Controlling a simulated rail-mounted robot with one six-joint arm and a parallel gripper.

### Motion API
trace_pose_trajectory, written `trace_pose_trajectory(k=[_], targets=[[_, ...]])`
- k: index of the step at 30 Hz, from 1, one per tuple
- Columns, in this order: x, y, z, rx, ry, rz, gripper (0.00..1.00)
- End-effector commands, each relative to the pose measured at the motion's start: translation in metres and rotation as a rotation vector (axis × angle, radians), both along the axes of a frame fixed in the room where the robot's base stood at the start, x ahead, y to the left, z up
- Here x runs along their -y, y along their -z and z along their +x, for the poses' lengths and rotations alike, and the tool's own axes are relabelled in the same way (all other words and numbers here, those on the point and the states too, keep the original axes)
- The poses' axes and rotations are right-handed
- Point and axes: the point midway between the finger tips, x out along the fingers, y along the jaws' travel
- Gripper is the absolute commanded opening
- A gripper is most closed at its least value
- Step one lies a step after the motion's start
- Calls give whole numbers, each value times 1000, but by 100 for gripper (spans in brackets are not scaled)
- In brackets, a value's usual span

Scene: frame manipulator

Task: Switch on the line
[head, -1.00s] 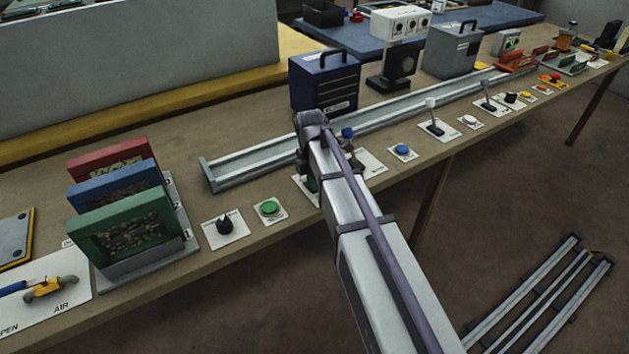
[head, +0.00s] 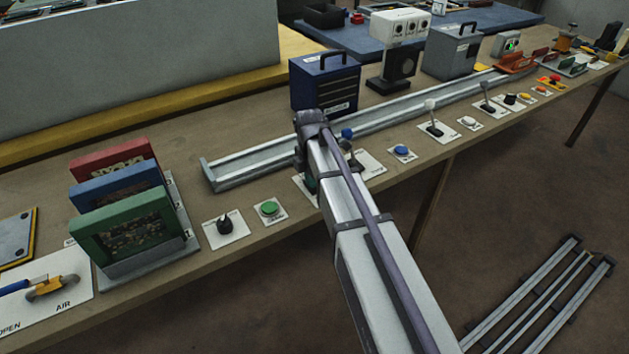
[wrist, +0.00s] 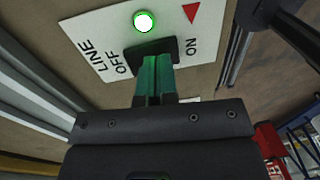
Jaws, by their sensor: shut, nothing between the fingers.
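The line switch plate (wrist: 93,25) is white and marked LINE, OFF and ON, with a red triangle (wrist: 190,12) near ON. A round lamp (wrist: 144,21) on it glows green. The switch's black base (wrist: 150,46) shows at my fingertips; any lever is hidden behind them. My gripper (wrist: 158,62) is shut, its two greenish fingers together, pointing at that base. I cannot tell whether they touch the switch. In the head view my arm covers most of this plate, with its left edge (head: 300,189) showing.
A green button (head: 269,208) and a black knob (head: 225,224) sit to the left. A blue button (head: 402,151) and a lever switch (head: 434,122) are to the right. A metal rail (head: 230,178) runs behind. A far grey box (head: 505,46) shows a green light.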

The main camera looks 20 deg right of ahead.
Motion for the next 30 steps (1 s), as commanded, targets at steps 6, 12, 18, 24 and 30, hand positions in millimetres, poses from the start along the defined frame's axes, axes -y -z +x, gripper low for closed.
trace_pose_trajectory(k=[6, 12, 18, 24, 30], targets=[[0, 0, 1, 0, 0, 0, 0], [0, -6, 0, 0, 0, 0, 0], [0, -39, -3, 0, -1, 0, 0], [2, -90, -10, 0, -1, 0, 0], [4, -132, -16, 0, -1, 0, 0]])
